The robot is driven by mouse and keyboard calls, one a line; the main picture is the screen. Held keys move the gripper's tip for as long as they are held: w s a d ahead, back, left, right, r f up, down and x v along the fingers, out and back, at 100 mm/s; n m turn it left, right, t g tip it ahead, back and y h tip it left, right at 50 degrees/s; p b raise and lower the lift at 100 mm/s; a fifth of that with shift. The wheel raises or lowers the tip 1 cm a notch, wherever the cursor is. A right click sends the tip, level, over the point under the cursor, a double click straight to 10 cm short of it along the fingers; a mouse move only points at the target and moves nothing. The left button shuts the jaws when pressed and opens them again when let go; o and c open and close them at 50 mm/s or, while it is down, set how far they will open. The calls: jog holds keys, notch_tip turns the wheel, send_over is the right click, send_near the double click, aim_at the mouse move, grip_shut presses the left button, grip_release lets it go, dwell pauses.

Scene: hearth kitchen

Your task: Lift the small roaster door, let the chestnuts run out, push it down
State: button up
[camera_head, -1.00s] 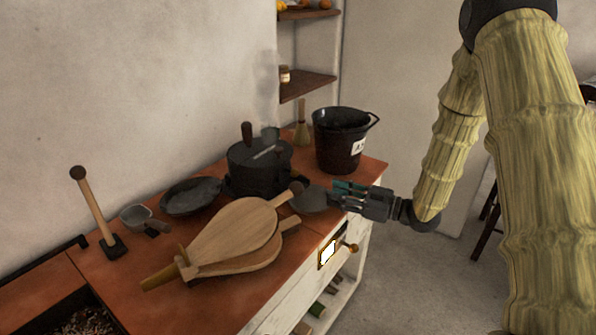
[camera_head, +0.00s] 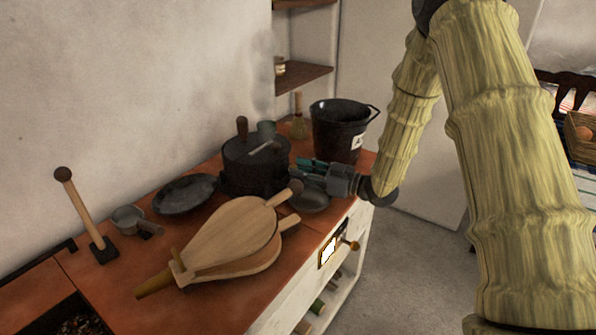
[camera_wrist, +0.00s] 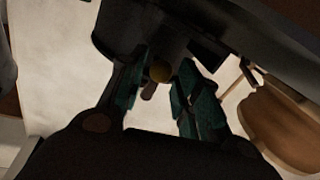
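The roaster (camera_head: 250,172) is a dark round pot with a brown knob on top, standing on the red-brown counter in the head view. My gripper (camera_head: 308,167) is at its right side, close to it. The small door itself is not clear in either view. A dark round dish (camera_head: 312,203) stands below my gripper. No chestnuts are visible near the roaster.
Wooden bellows (camera_head: 222,238) lie in front of the roaster. A black bucket (camera_head: 338,130) stands behind my gripper. A dark pan (camera_head: 185,195), a small metal pot (camera_head: 128,218) and an upright wooden-handled tool (camera_head: 83,212) stand to the left.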

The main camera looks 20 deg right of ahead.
jog(key=shift+w+a, duration=0.4)
jog(key=shift+a, duration=0.15)
jog(key=shift+c, duration=0.5)
grip_shut()
jog(key=shift+w+r+p, duration=0.1)
jog(key=shift+r+p, duration=1.25)
jog(key=shift+r, duration=0.85)
jog(key=shift+o, duration=0.5)
grip_release()
jog(key=shift+r, duration=0.1)
jog(key=v, duration=1.2)
